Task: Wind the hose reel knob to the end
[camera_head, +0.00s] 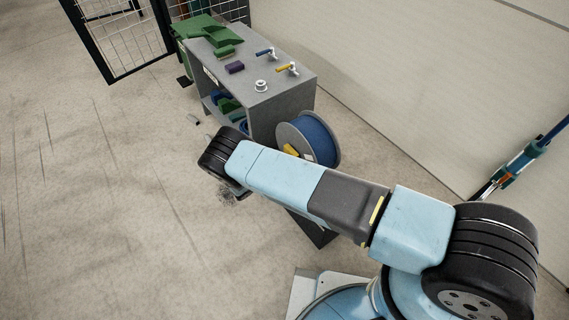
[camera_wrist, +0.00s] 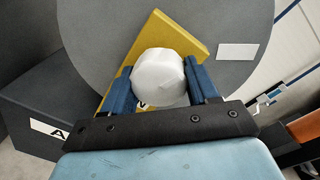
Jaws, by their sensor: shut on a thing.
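The hose reel (camera_head: 320,140) has a grey disc face with blue hose wound behind it, and it stands at the right end of the grey cabinet. A yellow crank (camera_head: 290,150) shows on its face in the head view. In the wrist view the grey reel disc (camera_wrist: 90,45) fills the top, with the yellow crank plate (camera_wrist: 165,32) across it. The white faceted knob (camera_wrist: 158,77) sits on the crank. My gripper (camera_wrist: 160,85) has its blue fingers on both sides of the knob and is shut on it. My arm hides the gripper in the head view.
A wall runs close behind the reel. A wire gate (camera_head: 128,40) stands at upper left. Floor on the left is mostly clear.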

